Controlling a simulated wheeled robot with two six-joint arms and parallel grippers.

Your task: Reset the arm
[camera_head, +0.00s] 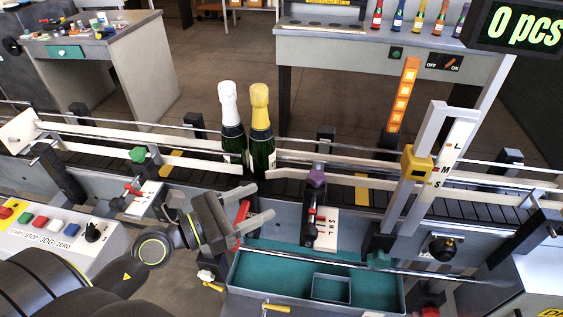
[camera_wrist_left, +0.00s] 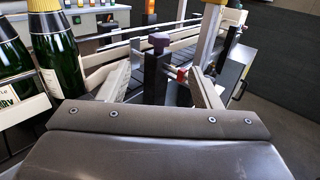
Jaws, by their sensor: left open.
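My left gripper (camera_head: 258,209) is in front of the conveyor in the head view, over the left end of the teal-lined tray. Its two fingers are spread apart with nothing between them. In the left wrist view the open fingers (camera_wrist_left: 160,85) point toward a post with a purple knob. Two green bottles stand upright side by side on the conveyor, one with a white foil top (camera_head: 229,105) and one with a yellow foil top (camera_head: 260,110). Both are behind the gripper and apart from it. My right gripper does not show.
The conveyor (camera_head: 190,170) with white guide rails crosses the view. A teal-lined tray (camera_head: 385,291) lies below it. A button panel (camera_head: 50,240) is at left. A size post with a yellow clamp (camera_head: 416,164) and an orange light column (camera_head: 404,95) stand at right.

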